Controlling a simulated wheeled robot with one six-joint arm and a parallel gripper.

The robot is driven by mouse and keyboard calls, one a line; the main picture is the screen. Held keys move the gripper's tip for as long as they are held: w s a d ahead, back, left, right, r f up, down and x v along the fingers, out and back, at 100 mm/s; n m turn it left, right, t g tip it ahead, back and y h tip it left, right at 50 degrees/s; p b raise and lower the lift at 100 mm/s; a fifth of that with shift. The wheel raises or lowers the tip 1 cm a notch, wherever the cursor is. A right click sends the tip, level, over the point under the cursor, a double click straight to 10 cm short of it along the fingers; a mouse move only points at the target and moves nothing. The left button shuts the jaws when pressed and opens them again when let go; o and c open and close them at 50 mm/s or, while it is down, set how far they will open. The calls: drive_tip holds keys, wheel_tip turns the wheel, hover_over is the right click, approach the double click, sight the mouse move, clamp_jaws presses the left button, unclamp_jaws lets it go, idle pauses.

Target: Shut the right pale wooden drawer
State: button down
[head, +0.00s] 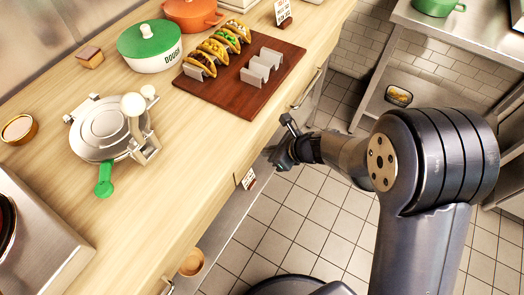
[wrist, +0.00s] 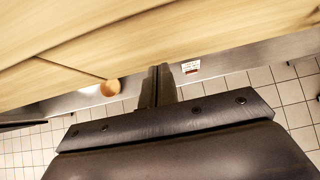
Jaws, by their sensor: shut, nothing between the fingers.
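The pale wooden counter (head: 200,150) runs diagonally through the head view. A bar handle (head: 306,90) on its front face, toward the upper right, marks what looks like the right drawer. I cannot clearly tell how far that drawer stands out. My gripper (head: 274,157) is beside the counter's front, nearer to me than that handle, with nothing held. In the wrist view its two fingers (wrist: 161,78) are together, pointing at the pale wooden front (wrist: 200,35). Whether they touch the wood is unclear.
Another handle (head: 168,286) is at the lower left of the counter front. A small bowl (head: 192,263) and a red-and-white tag (head: 248,180) are below the counter edge.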

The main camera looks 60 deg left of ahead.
drive_tip(key=f+v, duration=0.1)
drive_tip(key=v, duration=1)
drive_tip(key=shift+w+d, duration=0.4)
drive_tip(key=shift+d, duration=0.15)
drive_tip(key=shift+r, duration=0.1)
drive_tip(key=shift+s+a+r+x, duration=0.15)
drive_tip(key=shift+a+r+x, duration=0.1)
drive_tip(key=shift+x, duration=1.85)
drive_tip(key=shift+s+a+r+x, duration=0.2)
drive_tip(key=shift+r+x, duration=0.1)
drive_tip(key=shift+x, duration=1.75)
drive_tip(key=shift+s+a+r+x, duration=0.1)
drive_tip(key=shift+a+r+x, duration=0.15)
drive_tip(key=shift+x, duration=1.85)
drive_tip(key=shift+r, duration=0.1)
